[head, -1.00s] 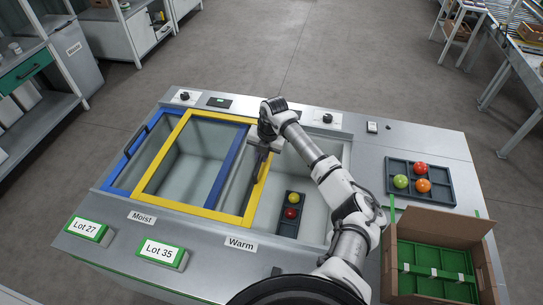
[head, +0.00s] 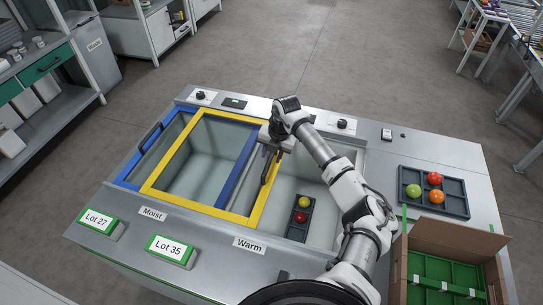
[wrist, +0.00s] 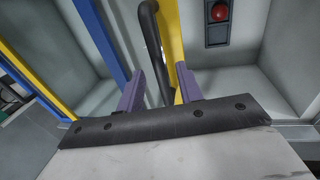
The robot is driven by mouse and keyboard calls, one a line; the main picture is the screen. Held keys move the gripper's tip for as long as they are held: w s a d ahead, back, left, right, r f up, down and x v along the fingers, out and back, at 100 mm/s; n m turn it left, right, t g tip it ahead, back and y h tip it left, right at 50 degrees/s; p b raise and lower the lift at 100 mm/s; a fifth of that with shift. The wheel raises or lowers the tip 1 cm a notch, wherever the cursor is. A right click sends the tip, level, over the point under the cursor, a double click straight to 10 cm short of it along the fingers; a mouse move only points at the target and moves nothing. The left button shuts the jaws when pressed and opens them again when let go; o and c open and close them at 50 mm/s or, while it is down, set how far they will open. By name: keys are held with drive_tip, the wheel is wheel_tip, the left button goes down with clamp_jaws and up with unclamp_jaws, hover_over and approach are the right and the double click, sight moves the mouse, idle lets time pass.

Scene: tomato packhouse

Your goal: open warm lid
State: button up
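The warm lid is a clear pane in a yellow frame (head: 168,149) with a black bar handle (head: 266,170) on its right side. It lies at the left, partly overlapping the blue-framed lid (head: 139,157). The right part of the warm bay (head: 323,205) is uncovered. My gripper (head: 270,158) is at the lid's right side, by the handle. In the wrist view, the purple fingers of my gripper (wrist: 160,80) stand apart with the handle (wrist: 152,35) between them and gaps visible. The right finger is close to the yellow frame (wrist: 172,35).
A dark tray (head: 300,217) with a yellow and a red tomato sits in the open bay. A tomato tray (head: 458,205) and a cardboard box (head: 478,239) stand on the right. Lot signs (head: 171,250) stand along the front edge.

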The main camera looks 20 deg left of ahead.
wheel_tip(320, 180, up, 12)
drive_tip(key=d+b, duration=0.2)
drive_tip(key=shift+d+r, duration=0.2)
drive_tip(key=shift+d, duration=0.05)
